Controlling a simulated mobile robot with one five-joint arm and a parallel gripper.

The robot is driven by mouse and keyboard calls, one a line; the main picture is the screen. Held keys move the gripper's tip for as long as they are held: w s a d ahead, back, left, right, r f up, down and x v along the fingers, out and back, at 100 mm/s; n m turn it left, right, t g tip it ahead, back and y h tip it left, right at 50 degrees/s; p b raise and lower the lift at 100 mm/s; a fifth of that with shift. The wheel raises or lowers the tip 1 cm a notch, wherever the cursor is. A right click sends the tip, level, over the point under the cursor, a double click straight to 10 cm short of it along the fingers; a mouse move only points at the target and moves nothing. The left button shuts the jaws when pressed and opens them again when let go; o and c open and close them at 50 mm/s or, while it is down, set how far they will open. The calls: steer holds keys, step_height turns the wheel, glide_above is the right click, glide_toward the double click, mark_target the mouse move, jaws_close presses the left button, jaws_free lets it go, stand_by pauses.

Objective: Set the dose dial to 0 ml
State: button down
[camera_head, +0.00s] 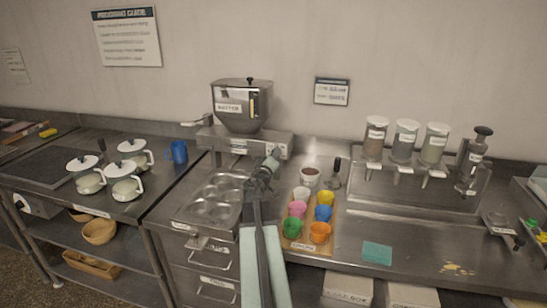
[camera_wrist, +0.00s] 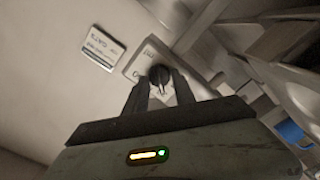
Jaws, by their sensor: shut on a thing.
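The batter dispenser (camera_head: 241,105) stands against the wall, with a clear-windowed hopper above a steel base. The dose dial (camera_wrist: 160,74) is a small black knob on a pale plate with markings too blurred to read in the wrist view. My gripper (camera_wrist: 160,86) is shut on the dial, one dark finger on each side of it. In the head view my gripper (camera_head: 270,165) is at the front of the dispenser base (camera_head: 215,138), right of its middle, and the dial is hidden behind it. The dial's setting cannot be read.
A muffin tin (camera_head: 214,198) lies below the dispenser. A tray (camera_head: 300,246) of coloured cups, a brown-filled bowl (camera_head: 310,176) and a teal cloth (camera_head: 377,253) are to its right. A blue mug (camera_head: 179,151) and white-lidded pots (camera_head: 124,188) stand left.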

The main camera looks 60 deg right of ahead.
steer(key=shift+f+n, duration=0.15)
steer(key=shift+n, duration=3.55)
steer(key=shift+a, duration=0.1)
steer(key=c, duration=1.1)
jaws_free()
steer(key=shift+o, duration=0.2)
steer(key=v, duration=0.7)
steer(key=shift+a, duration=0.35)
